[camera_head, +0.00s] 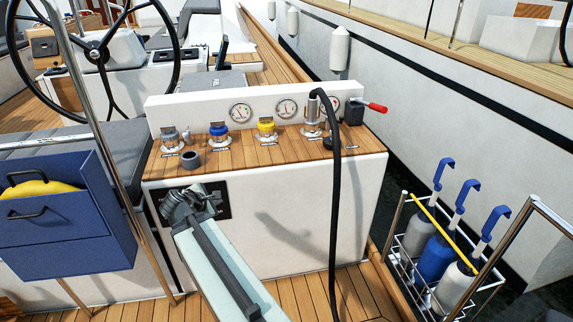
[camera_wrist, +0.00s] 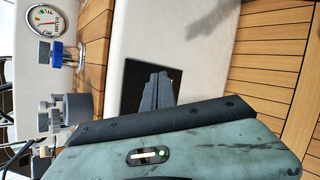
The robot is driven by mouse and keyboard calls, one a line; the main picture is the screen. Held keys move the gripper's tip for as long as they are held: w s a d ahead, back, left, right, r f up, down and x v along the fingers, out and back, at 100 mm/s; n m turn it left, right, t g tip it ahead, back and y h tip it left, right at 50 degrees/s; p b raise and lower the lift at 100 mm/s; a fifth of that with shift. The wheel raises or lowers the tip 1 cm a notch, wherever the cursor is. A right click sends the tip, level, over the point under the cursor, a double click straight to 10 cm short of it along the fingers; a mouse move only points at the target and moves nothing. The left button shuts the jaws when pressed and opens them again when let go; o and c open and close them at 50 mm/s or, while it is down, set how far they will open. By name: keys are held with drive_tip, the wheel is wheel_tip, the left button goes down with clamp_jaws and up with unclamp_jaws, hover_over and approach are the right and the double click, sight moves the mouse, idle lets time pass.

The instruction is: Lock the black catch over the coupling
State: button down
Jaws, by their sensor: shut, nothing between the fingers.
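The silver coupling (camera_head: 313,108) stands upright on the wooden console top, on the right-hand fitting of the row. A black hose (camera_head: 335,200) arches from its top and hangs to the deck. A small black piece (camera_head: 328,143) shows low beside the coupling, partly behind the hose. It may be the black catch; its position is unclear. My gripper (camera_head: 190,202) is low and left of the coupling, in front of the console's white face, clear of coupling and hose. It is shut and empty. In the wrist view my gripper's grey fingers (camera_wrist: 157,92) point toward a black panel (camera_wrist: 172,74).
Blue-capped (camera_head: 217,130) and yellow-capped (camera_head: 265,127) fittings and a dark grey ring (camera_head: 190,158) are on the console top. A red-handled lever (camera_head: 376,107) is right of the coupling. A bottle rack (camera_head: 443,255) stands right, a blue box (camera_head: 70,225) left.

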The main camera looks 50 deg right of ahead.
drive_tip(key=s+a+f+m+g+y, duration=0.1)
drive_tip(key=s+a+f+m+y, duration=0.1)
drive_tip(key=a, duration=0.7)
drive_tip(key=s+a+f+m+g+y, duration=0.2)
drive_tip(key=a+f+m+y, duration=0.2)
drive_tip(key=a, duration=0.6)
drive_tip(key=s+a+f+m+g+y, duration=0.1)
drive_tip(key=s+a+f+m+y, duration=0.1)
drive_tip(key=a+m, duration=0.5)
drive_tip(key=a+f+y, duration=0.1)
drive_tip(key=a, duration=0.2)
drive_tip(key=shift+s+a, duration=0.15)
drive_tip(key=shift+a, duration=0.1)
